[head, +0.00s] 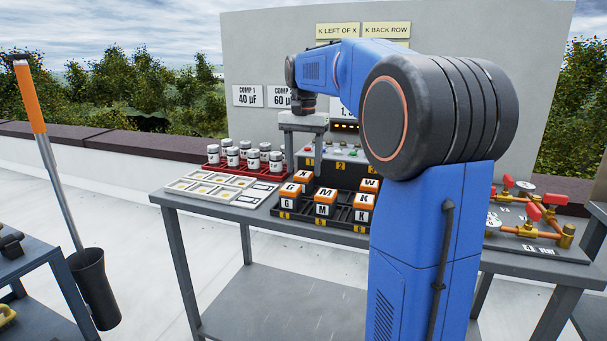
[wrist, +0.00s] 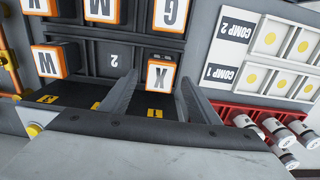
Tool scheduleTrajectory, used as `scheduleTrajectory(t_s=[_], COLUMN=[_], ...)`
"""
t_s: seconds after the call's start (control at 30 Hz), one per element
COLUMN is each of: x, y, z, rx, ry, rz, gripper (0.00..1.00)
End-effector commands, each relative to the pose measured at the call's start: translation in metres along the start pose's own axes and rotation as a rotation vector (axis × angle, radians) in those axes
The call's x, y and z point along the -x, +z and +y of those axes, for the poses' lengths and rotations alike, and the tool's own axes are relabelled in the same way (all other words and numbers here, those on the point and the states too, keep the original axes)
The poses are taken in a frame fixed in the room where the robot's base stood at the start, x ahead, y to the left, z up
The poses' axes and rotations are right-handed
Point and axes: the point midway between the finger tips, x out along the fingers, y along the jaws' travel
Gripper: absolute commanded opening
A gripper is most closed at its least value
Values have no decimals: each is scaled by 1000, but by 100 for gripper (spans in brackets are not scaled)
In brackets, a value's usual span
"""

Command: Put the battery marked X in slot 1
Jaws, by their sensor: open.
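The battery marked X (wrist: 163,73) has an orange-edged white top and stands upright in the back left compartment of the black tray (wrist: 90,32). Its top shows in the head view (head: 304,176), its letter unreadable there. My gripper (wrist: 158,82) is open, one finger on each side of this battery; I cannot tell how far down the fingers reach. In the head view my gripper (head: 303,168) points straight down over the tray's back left. A yellow label 1 (wrist: 155,113) lies just beyond the battery, on the box behind the tray. The neighbouring compartment, printed 2 (wrist: 114,60), is empty.
Batteries G (head: 291,194), M (head: 325,202), K (head: 362,207) and W (head: 370,184) stand in the tray. White jars in a red rack (head: 214,168) and a COMP tray (head: 258,197) are at left. Copper pipework (head: 537,228) is at right.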

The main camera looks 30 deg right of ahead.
Motion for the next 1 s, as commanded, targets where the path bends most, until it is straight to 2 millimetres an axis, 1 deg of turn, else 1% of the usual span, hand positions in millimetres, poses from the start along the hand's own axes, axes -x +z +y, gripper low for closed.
scheduleTrajectory(t_s=[0.03, 0.2, 0.3, 0.43, 0.6, 1.0], x=[11, 44, 61, 77, 87, 89], y=[-1, -1, -1, 0, 0, 0], z=[0, -1, -1, 0, 0, 0], rx=[0, 0, 0, 0, 0, 0], ry=[-1, -2, -1, -1, 0, 0], rz=[2, 2, 2, 1, 0, 0], gripper=[56, 56, 56, 56, 56, 56])
